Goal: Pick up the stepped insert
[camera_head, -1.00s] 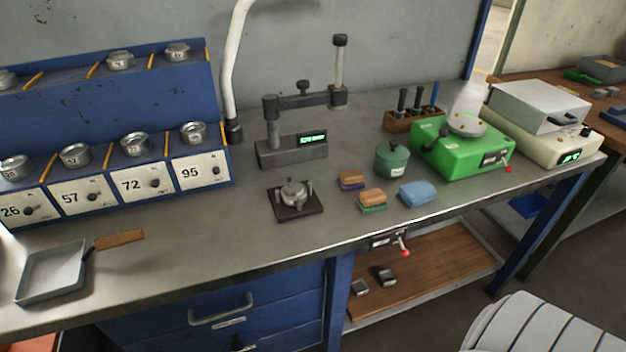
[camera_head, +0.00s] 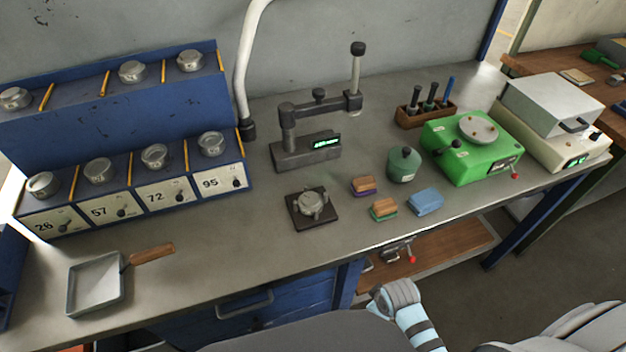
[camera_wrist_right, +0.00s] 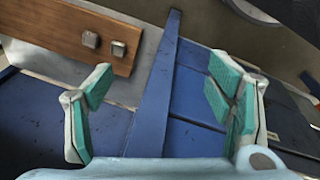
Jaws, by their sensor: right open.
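I cannot tell for certain which piece is the stepped insert. Two small grey metal blocks lie on the wooden lower shelf (camera_wrist_right: 55,28): one block (camera_wrist_right: 91,39) on the left and another block (camera_wrist_right: 118,49) beside it in the right wrist view. A round metal part (camera_head: 311,204) sits on a dark square plate on the bench in the head view. My right gripper (camera_wrist_right: 160,80) is open and empty, with teal pads apart, over the blue bench frame; the blocks show beyond its left finger. My left gripper is not in view.
A blue post (camera_wrist_right: 152,95) stands beside the shelf.

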